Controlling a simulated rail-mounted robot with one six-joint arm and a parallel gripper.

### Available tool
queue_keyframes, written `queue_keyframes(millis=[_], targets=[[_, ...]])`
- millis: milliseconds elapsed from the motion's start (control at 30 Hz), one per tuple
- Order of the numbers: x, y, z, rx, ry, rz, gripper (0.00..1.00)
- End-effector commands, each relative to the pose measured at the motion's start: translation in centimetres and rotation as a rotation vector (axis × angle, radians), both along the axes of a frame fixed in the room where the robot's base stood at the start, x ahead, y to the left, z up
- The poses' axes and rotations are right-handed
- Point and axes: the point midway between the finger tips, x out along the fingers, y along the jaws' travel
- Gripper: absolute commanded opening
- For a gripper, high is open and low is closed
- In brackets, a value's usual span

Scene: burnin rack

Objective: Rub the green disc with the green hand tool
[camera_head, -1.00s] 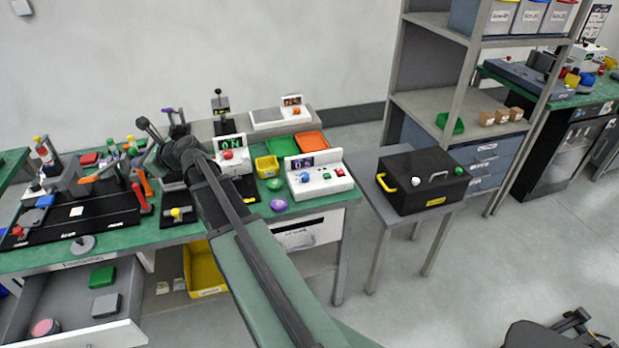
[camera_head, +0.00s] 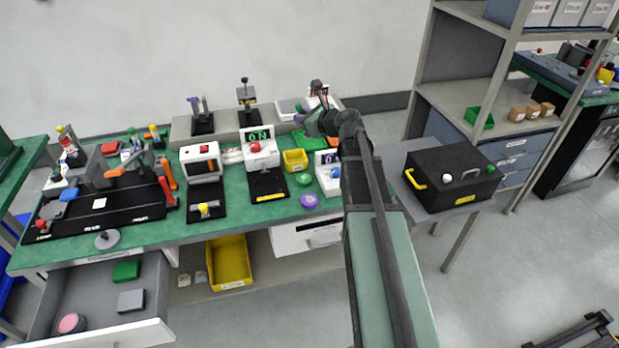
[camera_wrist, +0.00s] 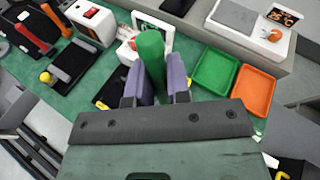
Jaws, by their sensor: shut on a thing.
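My gripper (camera_wrist: 157,78) is shut on the green hand tool (camera_wrist: 151,50), a rounded green cylinder that stands up between the two purple-grey fingers in the wrist view. In the head view my arm reaches over the right part of the green bench, and the gripper's fingers are hard to make out there. The green disc (camera_head: 306,178) is small and lies on the bench just behind a purple disc (camera_head: 310,201). I cannot make out the green disc in the wrist view. The tool is held above the bench.
A green tray (camera_wrist: 215,72) and an orange tray (camera_wrist: 255,91) lie at the bench's back right. A yellow bin (camera_head: 295,161) and a white device (camera_head: 262,152) stand left of my arm. A black case (camera_head: 450,177) sits on a side table. A drawer (camera_head: 95,300) is open.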

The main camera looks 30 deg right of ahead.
Motion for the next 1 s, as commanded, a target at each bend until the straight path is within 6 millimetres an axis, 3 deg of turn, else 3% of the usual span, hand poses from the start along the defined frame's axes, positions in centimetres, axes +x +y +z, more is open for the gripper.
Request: queue_keyframes(millis=[167,400,567,1000], targets=[[0.0,0.0,-0.1,0.000,0.000,0.000,0.00],[-2.0,2.1,-4.6,0.014,0.017,-0.007,0.00],[-2.0,2.2,-4.4,0.015,0.020,-0.008,0.00],[-1.9,2.2,-9.3,0.015,0.020,-0.008,0.00]])
